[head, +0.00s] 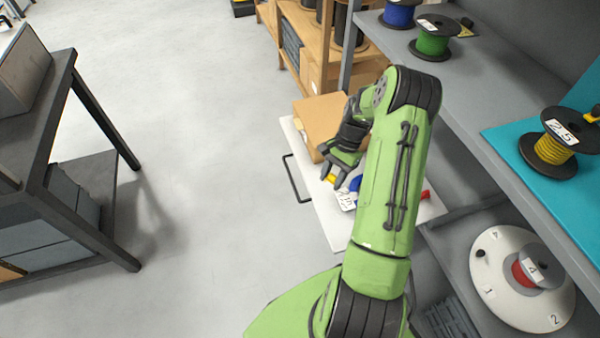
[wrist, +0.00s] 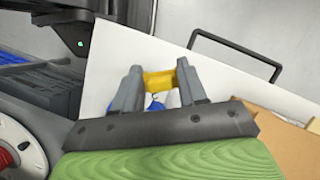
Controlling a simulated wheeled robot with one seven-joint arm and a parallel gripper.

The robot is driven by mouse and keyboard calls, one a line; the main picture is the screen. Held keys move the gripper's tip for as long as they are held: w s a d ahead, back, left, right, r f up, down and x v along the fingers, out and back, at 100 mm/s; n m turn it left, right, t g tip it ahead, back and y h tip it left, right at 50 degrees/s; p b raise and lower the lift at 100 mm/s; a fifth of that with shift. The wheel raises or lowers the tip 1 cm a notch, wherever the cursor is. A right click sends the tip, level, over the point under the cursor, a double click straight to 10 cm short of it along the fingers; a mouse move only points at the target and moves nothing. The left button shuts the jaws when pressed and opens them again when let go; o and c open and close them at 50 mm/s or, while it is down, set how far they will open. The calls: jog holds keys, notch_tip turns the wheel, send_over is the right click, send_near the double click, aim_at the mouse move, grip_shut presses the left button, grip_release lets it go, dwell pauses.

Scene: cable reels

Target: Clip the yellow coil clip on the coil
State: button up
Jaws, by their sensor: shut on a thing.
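My gripper (head: 332,174) is shut on the yellow coil clip (wrist: 159,80), which spans the gap between the two grey fingers in the wrist view. In the head view the clip (head: 331,180) is a small yellow patch at the fingertips. My gripper is over a white board (head: 327,214). Something blue (head: 355,184), possibly the coil, shows just right of the gripper beside a white label (head: 345,200). In the wrist view a little blue and white (wrist: 170,99) shows between the fingers, mostly hidden. I cannot tell whether the clip touches it.
A cardboard box (head: 318,115) lies on the board, which has a black handle (head: 294,178). A red item (head: 426,195) is mostly hidden by my arm. Shelves at right hold a green reel (head: 432,43), a yellow reel (head: 553,150) and a white turntable (head: 490,262).

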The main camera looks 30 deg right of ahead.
jog(key=s+d+m+t, duration=0.1)
jog(key=s+d+m, duration=0.2)
jog(key=m, duration=0.1)
jog(key=s+d+f+m+t, duration=0.1)
jog(key=s+d+m+t, duration=0.1)
jog(key=s+d+m, duration=0.1)
jog(key=s+d+f+m+t+h, duration=0.1)
jog(key=s+d+m, duration=0.2)
jog(key=m, duration=0.1)
jog(key=shift+d+f+m, duration=0.2)
jog(key=shift+m, duration=0.2)
notch_tip(320, 180, down, 5)
jog(key=b, duration=0.4)
jog(key=shift+r+b, duration=0.15)
jog(key=shift+b, duration=0.2)
jog(key=shift+r, duration=0.1)
jog(key=shift+f+t, duration=0.25)
jog(key=shift+t, duration=0.05)
jog(key=shift+f, duration=0.3)
jog(key=shift+f, duration=0.35)
jog(key=shift+f, duration=0.1)
jog(key=shift+f+b, duration=0.3)
jog(key=shift+f, duration=0.1)
